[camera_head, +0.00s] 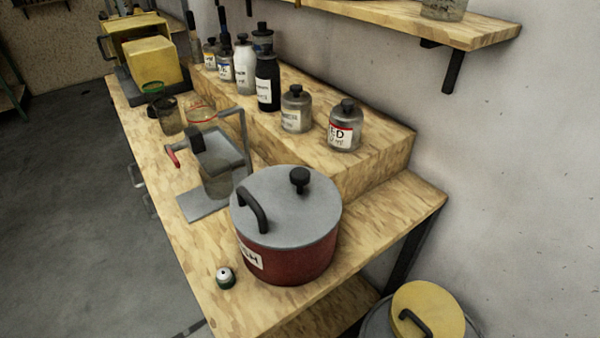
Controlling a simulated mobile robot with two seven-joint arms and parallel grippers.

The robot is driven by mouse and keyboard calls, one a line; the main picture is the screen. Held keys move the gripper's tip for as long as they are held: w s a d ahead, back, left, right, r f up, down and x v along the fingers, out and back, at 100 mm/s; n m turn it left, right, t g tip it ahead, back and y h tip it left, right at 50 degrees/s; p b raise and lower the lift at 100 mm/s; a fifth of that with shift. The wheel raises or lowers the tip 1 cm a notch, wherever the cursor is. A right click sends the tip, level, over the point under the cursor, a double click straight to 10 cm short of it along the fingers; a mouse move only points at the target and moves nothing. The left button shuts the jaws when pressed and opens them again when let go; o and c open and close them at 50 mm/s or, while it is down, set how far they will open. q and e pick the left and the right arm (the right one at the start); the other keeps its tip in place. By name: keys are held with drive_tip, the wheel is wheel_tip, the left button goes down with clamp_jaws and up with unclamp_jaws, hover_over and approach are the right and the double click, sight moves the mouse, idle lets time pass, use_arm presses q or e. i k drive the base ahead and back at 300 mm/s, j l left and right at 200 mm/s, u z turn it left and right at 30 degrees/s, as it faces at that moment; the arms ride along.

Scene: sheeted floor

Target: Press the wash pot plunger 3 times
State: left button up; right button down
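A dark red wash pot (290,264) with a flat grey lid (305,217) stands on the near end of the wooden bench. A white label, only partly readable, is on its front left side. A black round plunger knob (299,177) stands up from the far part of the lid, on a short stem. A black arched handle (252,212) is on the lid's left side. The lid sits on the pot. Neither my left nor my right gripper shows in this view, and nothing touches the pot.
A metal press-like stand (205,203) is behind the pot. Several bottles line a raised wooden step (385,150). A yellow-lidded bin (430,305) is at lower right.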

sight(299, 176)
drive_tip(key=k+j+z, duration=0.1)
drive_tip(key=j, duration=0.3)
drive_tip(key=k+j+z, duration=0.1)
drive_tip(key=j, duration=0.3)
drive_tip(key=k+j+z, duration=0.1)
drive_tip(key=j, duration=0.25)
drive_tip(key=i+j+z, duration=0.15)
drive_tip(key=j, duration=0.35)
drive_tip(key=j+z, duration=0.15)
drive_tip(key=j, duration=0.3)
drive_tip(key=i+j+z, duration=0.15)
drive_tip(key=j, duration=0.4)
